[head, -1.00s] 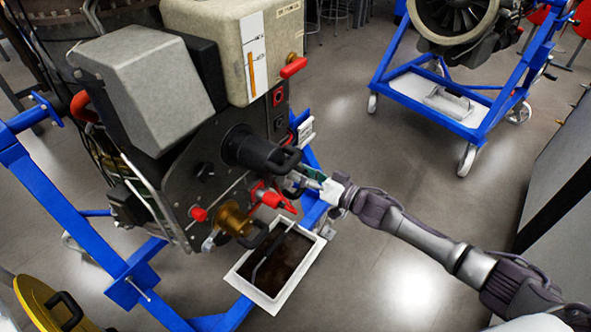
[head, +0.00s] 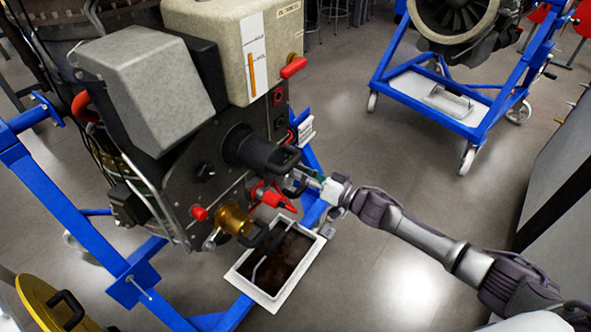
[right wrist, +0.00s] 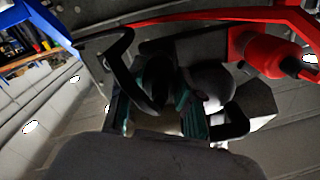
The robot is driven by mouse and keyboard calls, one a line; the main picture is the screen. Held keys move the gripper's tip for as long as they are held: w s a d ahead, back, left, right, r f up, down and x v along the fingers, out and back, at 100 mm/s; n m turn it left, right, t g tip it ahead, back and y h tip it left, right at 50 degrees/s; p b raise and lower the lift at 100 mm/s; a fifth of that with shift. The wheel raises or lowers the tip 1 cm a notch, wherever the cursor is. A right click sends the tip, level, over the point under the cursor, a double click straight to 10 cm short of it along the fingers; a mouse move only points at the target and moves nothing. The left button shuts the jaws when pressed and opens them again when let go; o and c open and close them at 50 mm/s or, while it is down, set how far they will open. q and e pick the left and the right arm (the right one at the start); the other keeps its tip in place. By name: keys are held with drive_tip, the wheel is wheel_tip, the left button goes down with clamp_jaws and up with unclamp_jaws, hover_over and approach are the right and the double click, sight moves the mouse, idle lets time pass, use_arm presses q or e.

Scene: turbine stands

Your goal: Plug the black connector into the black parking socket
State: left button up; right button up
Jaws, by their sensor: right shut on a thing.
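The black connector (head: 256,150) is a thick black cylinder with a looped handle. It points at the dark panel on the left engine unit. Whether it is seated or just in front of the panel cannot be told. My right gripper (head: 305,179) comes in from the right and is shut at the connector's handle. In the right wrist view its teal-padded fingers (right wrist: 172,100) are close around a dark part, with the black handle (right wrist: 120,68) beside them. The black parking socket cannot be made out for certain. My left gripper is out of view.
A red connector (head: 270,196) and a brass one (head: 234,219) sit below on the panel. A white-rimmed tray (head: 240,276) lies under them. Blue stand beams (head: 60,205) frame the unit. Another blue engine stand (head: 440,118) stands behind; open floor lies on the right.

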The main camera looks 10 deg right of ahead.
clamp_jaws()
drive_tip(key=shift+s+d, duration=0.15)
drive_tip(key=shift+s+d, duration=0.3)
drive_tip(key=shift+s+p, duration=0.1)
drive_tip(key=shift+p, duration=0.3)
drive_tip(key=shift+p+v, duration=0.65)
drive_tip(key=shift+v, duration=0.75)
drive_tip(key=shift+d, duration=0.1)
drive_tip(key=p+v, duration=0.1)
drive_tip(key=v, duration=0.3)
drive_tip(key=shift+p, duration=0.3)
